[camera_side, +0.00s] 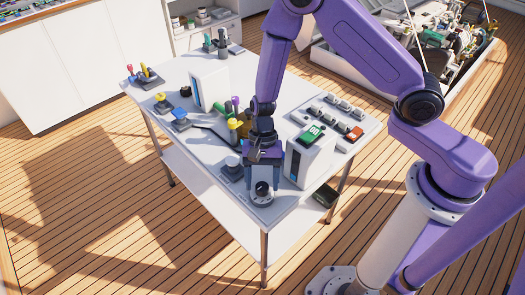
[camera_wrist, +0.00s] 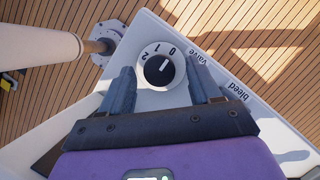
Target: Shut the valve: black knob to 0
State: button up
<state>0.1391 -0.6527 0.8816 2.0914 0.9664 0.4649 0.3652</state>
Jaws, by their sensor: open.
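The black knob (camera_wrist: 158,71) sits on a white dial plate marked 2, 1 and 0 in the wrist view. Its white pointer line slants up and to the right, toward the 0 side; exact alignment is too small to tell. In the side view the knob (camera_side: 262,187) is at the near corner of the white table. My gripper (camera_wrist: 160,72) is open, with one blue-grey finger on each side of the knob. Gaps show between fingers and knob. In the side view my gripper (camera_side: 263,178) points down over the knob.
The words "valve" and "bleed" are printed on the panel. A second round knob (camera_side: 232,163) stands just behind left. A white box (camera_side: 309,161) with a green-topped device (camera_side: 311,134) stands close on the right. Yellow and purple-handled items (camera_side: 234,125) are behind. The table's edge is close.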

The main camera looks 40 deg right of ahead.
jog(key=v, duration=1.6)
jog(key=shift+r, duration=0.35)
jog(key=shift+d, duration=0.1)
jog(key=s+d+r+n+t+h, duration=0.1)
jog(key=s+d+r+n, duration=0.1)
jog(key=s+n, duration=0.5)
jog(key=s+d+r+n+t+h, duration=0.1)
jog(key=s+d+r+n, duration=0.2)
jog(key=s+n, duration=0.4)
jog(key=s+d+r+n+t, duration=0.1)
jog(key=s+d+r+n, duration=0.1)
jog(key=s+d+n, duration=0.2)
jog(key=s+n, duration=0.3)
jog(key=s, duration=0.2)
jog(key=shift+r+n+h, duration=0.3)
jog(key=shift+h, duration=0.1)
jog(key=shift+s, duration=0.1)
